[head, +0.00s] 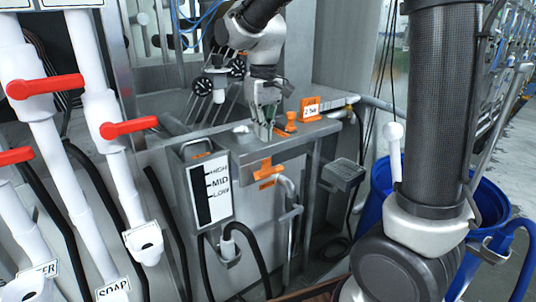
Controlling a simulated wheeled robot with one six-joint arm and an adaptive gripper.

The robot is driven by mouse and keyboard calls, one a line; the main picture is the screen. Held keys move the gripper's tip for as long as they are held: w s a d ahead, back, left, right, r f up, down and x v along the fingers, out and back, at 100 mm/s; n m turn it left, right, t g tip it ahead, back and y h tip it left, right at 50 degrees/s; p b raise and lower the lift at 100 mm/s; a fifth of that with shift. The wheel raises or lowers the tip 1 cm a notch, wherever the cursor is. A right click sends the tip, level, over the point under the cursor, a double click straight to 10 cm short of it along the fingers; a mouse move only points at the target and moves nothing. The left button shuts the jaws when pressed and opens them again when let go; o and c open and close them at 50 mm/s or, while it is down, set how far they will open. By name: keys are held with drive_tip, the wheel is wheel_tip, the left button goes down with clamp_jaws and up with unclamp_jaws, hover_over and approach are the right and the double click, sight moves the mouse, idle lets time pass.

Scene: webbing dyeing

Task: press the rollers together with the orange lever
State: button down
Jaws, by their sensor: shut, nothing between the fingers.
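My gripper (265,132) is shut and empty, pointing down over the grey metal ledge in the middle of the head view. A small orange lever or knob (290,121) stands on the ledge just right of the fingers. I cannot tell whether they touch it. Which orange part works the rollers is not clear. Black round wheels (201,86) show behind, left of my arm; the rollers are not clearly visible.
White pipes with red handles (129,127) stand at the left. A level gauge marked HIGH, MID, LOW (211,188) hangs on the tank front. A blue barrel (482,207) is at the right, partly hidden by my arm. A grey box (343,174) juts out right of the ledge.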

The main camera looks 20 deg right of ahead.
sight(268, 172)
drive_tip(key=f, duration=0.2)
drive_tip(key=s+f, duration=0.1)
drive_tip(key=f, duration=0.1)
drive_tip(key=s+f, duration=0.1)
drive_tip(key=f, duration=0.1)
drive_tip(key=shift+d+f, duration=0.1)
drive_tip(key=shift+d, duration=0.25)
drive_tip(key=shift+s, duration=0.1)
